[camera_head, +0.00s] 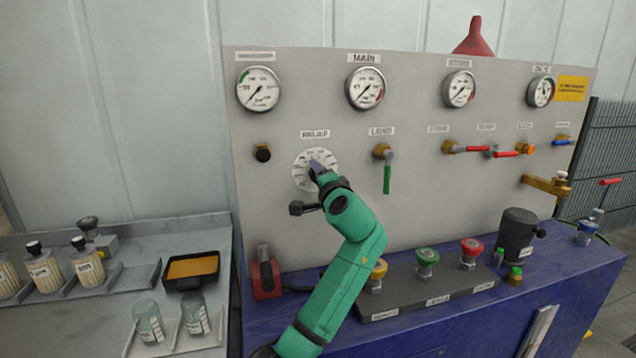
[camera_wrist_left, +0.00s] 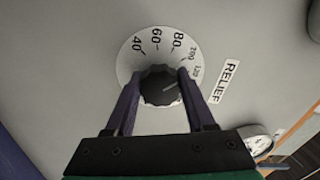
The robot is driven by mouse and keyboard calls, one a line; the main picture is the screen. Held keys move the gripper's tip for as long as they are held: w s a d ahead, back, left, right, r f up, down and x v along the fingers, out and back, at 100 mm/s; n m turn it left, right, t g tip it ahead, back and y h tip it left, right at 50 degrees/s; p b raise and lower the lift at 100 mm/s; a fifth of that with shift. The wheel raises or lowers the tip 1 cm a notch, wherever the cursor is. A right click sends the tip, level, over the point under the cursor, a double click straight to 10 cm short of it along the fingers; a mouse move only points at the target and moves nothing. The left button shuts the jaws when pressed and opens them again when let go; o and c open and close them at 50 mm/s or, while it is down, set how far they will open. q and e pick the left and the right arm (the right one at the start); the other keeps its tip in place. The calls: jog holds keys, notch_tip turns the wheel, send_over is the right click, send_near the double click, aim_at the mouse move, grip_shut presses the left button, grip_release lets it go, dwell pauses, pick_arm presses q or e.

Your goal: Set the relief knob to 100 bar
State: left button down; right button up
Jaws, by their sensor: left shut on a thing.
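The relief dial (camera_head: 302,178) is a white round scale on the grey panel (camera_head: 270,215), under the RELIEF label (camera_head: 315,134). In the left wrist view the dial (camera_wrist_left: 130,62) shows marks 40, 60, 80, 100 and 120. The dark ribbed relief knob (camera_wrist_left: 158,88) sits at its centre. Its white pointer line slants right and slightly up, towards the 120 side; the right finger hides part of the scale there. My left gripper (camera_head: 316,167) is shut on the knob, one finger on each side, also in the left wrist view (camera_wrist_left: 159,92). My right gripper is not in view.
The MAIN gauge (camera_head: 366,88) is above right of the dial. The green-handled LOAD valve (camera_head: 386,170) is close to the right, a black knob (camera_head: 263,153) to the left. Colored push buttons (camera_head: 427,260) stand below on the blue bench (camera_head: 570,262).

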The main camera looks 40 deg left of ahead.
pick_arm(q)
jog(key=shift+f+n, duration=0.15)
jog(key=shift+n, duration=0.15)
jog(key=shift+c, duration=1.2)
grip_release()
jog(key=b+v, duration=0.3)
jog(key=v, duration=1.1)
jog(key=shift+d, duration=0.2)
jog(key=shift+s, duration=0.15)
